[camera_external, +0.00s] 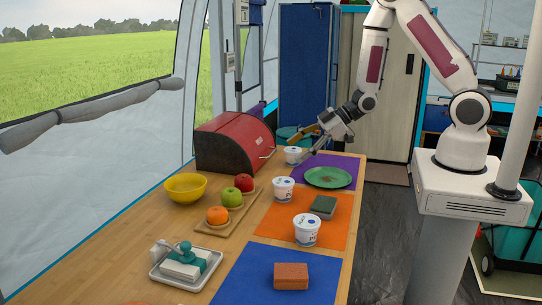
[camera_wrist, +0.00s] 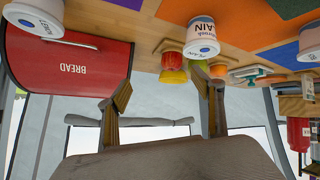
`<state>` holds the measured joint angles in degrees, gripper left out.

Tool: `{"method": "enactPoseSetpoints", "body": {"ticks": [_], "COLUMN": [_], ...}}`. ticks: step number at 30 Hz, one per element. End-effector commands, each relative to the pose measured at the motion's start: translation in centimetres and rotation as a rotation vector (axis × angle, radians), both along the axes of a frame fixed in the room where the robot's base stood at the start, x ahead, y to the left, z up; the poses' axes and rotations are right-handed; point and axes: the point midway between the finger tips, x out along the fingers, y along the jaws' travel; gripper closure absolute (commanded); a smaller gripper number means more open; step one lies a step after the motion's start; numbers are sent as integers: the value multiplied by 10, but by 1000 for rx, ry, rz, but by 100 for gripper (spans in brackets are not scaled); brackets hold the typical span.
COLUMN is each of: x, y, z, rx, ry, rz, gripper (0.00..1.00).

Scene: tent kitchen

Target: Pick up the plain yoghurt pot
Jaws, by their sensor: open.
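Three white yoghurt pots with blue-marked lids stand in a line on the wooden table. The middle pot (camera_external: 283,189) seems to be the plain one: in the wrist view, which is upside down, the middle pot (camera_wrist: 202,35) reads "PLAIN". Another pot (camera_external: 293,155) stands farther back, close to my gripper; it shows in the wrist view (camera_wrist: 40,17), its label hard to read. The third pot (camera_external: 307,230) is on the orange mat, cut by the wrist view's edge. My gripper (camera_external: 308,143) is open and empty near the back pot, fingers spread in the wrist view (camera_wrist: 162,88).
A red bread bin (camera_external: 236,143) stands left of my gripper. A green plate (camera_external: 328,177) is on the purple mat and a sponge (camera_external: 323,206) on the orange mat. A fruit board (camera_external: 228,222), yellow bowl (camera_external: 185,187) and butter dish (camera_external: 186,266) are at left.

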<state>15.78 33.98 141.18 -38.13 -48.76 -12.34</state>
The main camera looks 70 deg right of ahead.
Motion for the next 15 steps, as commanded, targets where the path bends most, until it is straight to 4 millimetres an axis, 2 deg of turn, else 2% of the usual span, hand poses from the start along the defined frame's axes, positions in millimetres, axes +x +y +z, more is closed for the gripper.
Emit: {"method": "enactPoseSetpoints", "body": {"ticks": [3, 15], "x": [-3, -20], "y": [8, 37], "z": [-17, -53], "rx": [43, 217], "ry": [-15, -91], "rz": [27, 91], "gripper": [34, 34]}}
